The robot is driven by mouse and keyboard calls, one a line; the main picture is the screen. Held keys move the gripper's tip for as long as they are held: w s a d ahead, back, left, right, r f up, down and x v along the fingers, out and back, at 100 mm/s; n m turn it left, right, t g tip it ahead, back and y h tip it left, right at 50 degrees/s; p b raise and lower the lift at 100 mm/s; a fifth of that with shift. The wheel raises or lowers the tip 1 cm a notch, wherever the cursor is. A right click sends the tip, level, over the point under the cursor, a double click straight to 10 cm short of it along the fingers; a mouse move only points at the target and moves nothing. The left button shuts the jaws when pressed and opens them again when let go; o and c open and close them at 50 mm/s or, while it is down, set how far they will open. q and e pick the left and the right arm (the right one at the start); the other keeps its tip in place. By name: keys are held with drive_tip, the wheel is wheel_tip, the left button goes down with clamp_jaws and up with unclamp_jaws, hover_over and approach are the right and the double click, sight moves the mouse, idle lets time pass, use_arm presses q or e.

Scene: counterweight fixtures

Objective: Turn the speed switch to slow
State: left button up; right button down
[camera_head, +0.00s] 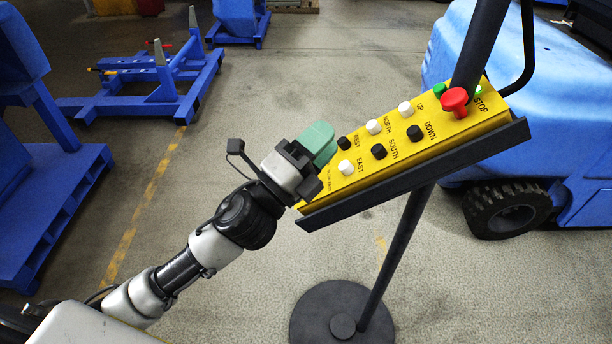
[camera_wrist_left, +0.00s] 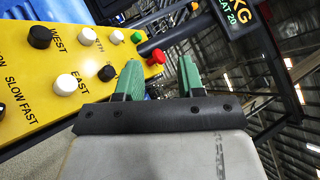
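The yellow control panel (camera_head: 345,195) is tilted on a dark stand, with labelled white and black buttons. My left gripper (camera_head: 318,142) is at the panel's lower left end, with its green fingers over or beside that end near the WEST button. In the left wrist view its two green fingers (camera_wrist_left: 160,80) are apart with nothing between them. That view shows SLOW FAST lettering on the panel (camera_wrist_left: 60,105) and a dark knob (camera_wrist_left: 2,110) cut off by the left edge, possibly the speed switch. I cannot tell its setting. My right gripper is not in view.
A red stop button (camera_head: 454,100) sits at the panel's upper end. A dark ledge (camera_head: 420,175) runs under the panel, and the stand's round base (camera_head: 315,310) is on the floor. A blue vehicle (camera_head: 550,130) is at right, and blue frames (camera_head: 150,95) are at left.

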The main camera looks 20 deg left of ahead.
use_arm(q)
drive_tip(key=s+d+m+g+h, duration=0.1)
drive_tip(key=d+m+g+h, duration=0.2)
drive_tip(key=m+g, duration=0.75)
drive_tip(key=s+d+m+g+h, duration=0.25)
drive_tip(key=m+g, duration=0.35)
drive_tip(key=m, duration=0.9)
drive_tip(key=w+a+f+m+y, duration=0.2)
drive_tip(key=w+a+m+y, duration=0.1)
drive_tip(key=a+y, duration=0.35)
drive_tip(key=w+a+f+m+y, duration=0.25)
drive_tip(key=a+m+y, duration=0.2)
drive_tip(key=a, duration=0.35)
drive_tip(key=shift+n+g+y, duration=0.25)
drive_tip(key=shift+n, duration=0.25)
drive_tip(key=p+x, duration=0.3)
drive_tip(key=x, duration=0.6)
drive_tip(key=shift+d+f+p, duration=0.2)
drive_tip(key=shift+d+p, duration=0.05)
drive_tip(key=shift+p, duration=0.1)
drive_tip(key=shift+w+d+f, duration=0.15)
drive_tip(key=shift+d+f, duration=0.1)
drive_tip(key=shift+f, duration=0.25)
clamp_jaws()
